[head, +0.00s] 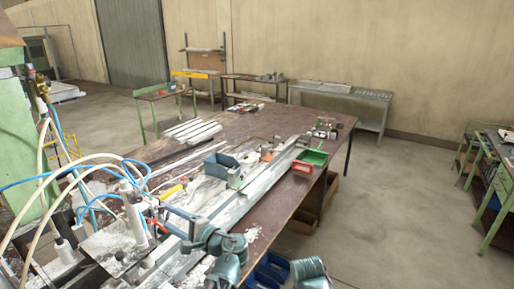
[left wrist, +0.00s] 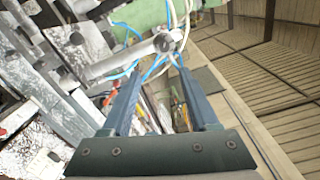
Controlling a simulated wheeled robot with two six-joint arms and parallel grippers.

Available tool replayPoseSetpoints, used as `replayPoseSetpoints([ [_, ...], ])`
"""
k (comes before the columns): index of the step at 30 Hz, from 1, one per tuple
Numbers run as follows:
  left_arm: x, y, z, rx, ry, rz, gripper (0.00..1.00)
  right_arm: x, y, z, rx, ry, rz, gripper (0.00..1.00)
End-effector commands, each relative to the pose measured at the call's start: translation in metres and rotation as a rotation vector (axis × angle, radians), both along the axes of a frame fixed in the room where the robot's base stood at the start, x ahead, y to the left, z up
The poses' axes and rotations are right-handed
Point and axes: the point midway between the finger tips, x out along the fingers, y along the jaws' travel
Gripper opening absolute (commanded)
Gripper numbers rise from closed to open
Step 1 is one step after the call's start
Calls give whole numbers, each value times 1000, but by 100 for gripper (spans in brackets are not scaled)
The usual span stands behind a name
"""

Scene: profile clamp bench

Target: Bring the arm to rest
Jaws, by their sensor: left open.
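My left gripper (head: 172,222) is over the near part of the bench in the head view, close to the clamp fixture with its white cylinders (head: 135,208). In the left wrist view my left gripper (left wrist: 158,72) has its two fingers apart, with nothing held between them. Beyond the fingertips there is a round metal fitting (left wrist: 165,43) with blue and white hoses; I cannot tell how far it is from the fingers. My right gripper is not in view.
A long aluminium profile (head: 262,184) runs along the bench (head: 270,128). Hoses (head: 88,160) loop at the left. The floor (head: 400,200) to the right is clear.

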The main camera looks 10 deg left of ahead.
Motion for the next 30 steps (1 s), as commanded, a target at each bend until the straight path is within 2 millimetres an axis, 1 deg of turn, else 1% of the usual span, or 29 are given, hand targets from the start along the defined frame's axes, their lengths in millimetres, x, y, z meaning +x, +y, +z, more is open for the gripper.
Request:
replayPoseSetpoints([
  [1,-1,-3,-16,-37,-3,1,61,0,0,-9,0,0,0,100],
  [2,-2,-6,-28,-70,-6,3,61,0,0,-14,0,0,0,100],
  [4,-6,-17,-64,-182,-12,12,61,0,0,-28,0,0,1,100],
  [5,-8,-23,-84,-242,-12,19,61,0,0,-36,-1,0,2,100],
  [6,-11,-34,-110,-328,-12,29,61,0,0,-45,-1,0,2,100],
  [8,-18,-53,-151,-461,-5,49,61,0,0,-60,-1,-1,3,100],
  [9,-23,-67,-176,-549,4,64,61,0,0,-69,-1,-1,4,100],
  [11,-31,-90,-212,-678,22,90,61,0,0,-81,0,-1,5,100],
  [12,-38,-107,-235,-763,41,107,61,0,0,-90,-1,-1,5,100],
  [14,-49,-134,-267,-884,73,136,61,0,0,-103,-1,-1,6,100],
  [15,-57,-152,-285,-960,94,156,61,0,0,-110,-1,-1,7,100],
  [17,-68,-179,-309,-1064,134,186,61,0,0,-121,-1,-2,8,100],
  [18,-77,-196,-323,-1127,161,207,61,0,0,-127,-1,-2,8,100],
  [21,-95,-233,-347,-1257,225,251,61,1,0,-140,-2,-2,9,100],
  [24,-110,-259,-359,-1345,277,285,61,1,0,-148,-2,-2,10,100],
  [27,-118,-274,-365,-1395,309,304,61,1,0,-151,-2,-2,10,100],
  [30,-121,-280,-365,-1414,322,313,61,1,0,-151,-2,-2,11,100],
])
